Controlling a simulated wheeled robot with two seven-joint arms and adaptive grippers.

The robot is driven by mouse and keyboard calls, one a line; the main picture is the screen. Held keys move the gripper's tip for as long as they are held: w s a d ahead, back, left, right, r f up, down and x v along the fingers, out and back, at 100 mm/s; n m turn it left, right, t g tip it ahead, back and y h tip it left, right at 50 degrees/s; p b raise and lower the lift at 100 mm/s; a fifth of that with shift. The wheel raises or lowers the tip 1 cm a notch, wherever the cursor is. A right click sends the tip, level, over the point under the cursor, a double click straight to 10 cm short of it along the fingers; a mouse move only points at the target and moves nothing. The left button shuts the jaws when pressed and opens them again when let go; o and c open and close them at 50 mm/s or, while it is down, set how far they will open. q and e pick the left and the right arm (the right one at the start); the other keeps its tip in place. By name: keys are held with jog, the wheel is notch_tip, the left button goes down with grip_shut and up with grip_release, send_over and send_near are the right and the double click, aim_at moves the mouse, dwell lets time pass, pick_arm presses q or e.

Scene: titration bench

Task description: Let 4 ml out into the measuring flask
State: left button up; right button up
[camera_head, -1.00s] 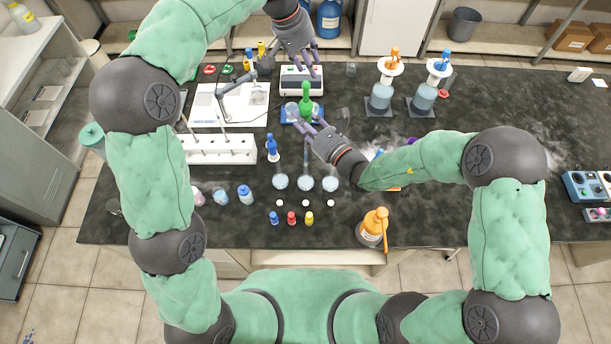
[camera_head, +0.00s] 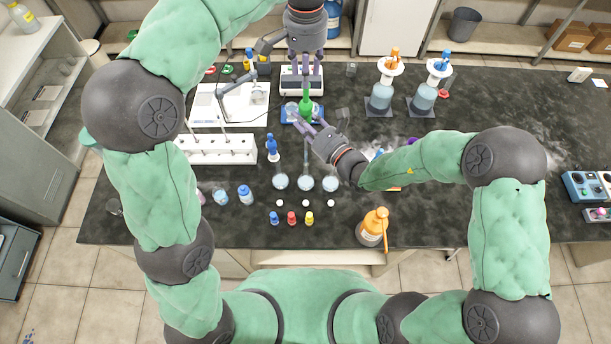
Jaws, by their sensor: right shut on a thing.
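A pipette (camera_head: 306,148) with a green filler (camera_head: 306,103) on top stands about upright over the middle measuring flask (camera_head: 305,183). Whether its tip is inside the neck is too small to tell. My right gripper (camera_head: 306,125) is shut on the pipette just below the green filler. My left gripper (camera_head: 305,88) points down at the filler from behind, its fingers apart and close to the filler's top. Whether they touch it I cannot tell. Two more round flasks stand beside the middle one, at left (camera_head: 280,182) and right (camera_head: 330,184).
A white pipette rack (camera_head: 218,150) and a blue bottle (camera_head: 272,148) stand to the left. An orange wash bottle (camera_head: 373,228) stands front right. Small coloured caps (camera_head: 291,218) lie in front of the flasks. Two dispenser bottles (camera_head: 381,97) (camera_head: 424,98) stand back right.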

pick_arm(q)
jog(key=shift+f, duration=2.05)
jog(key=c, duration=0.7)
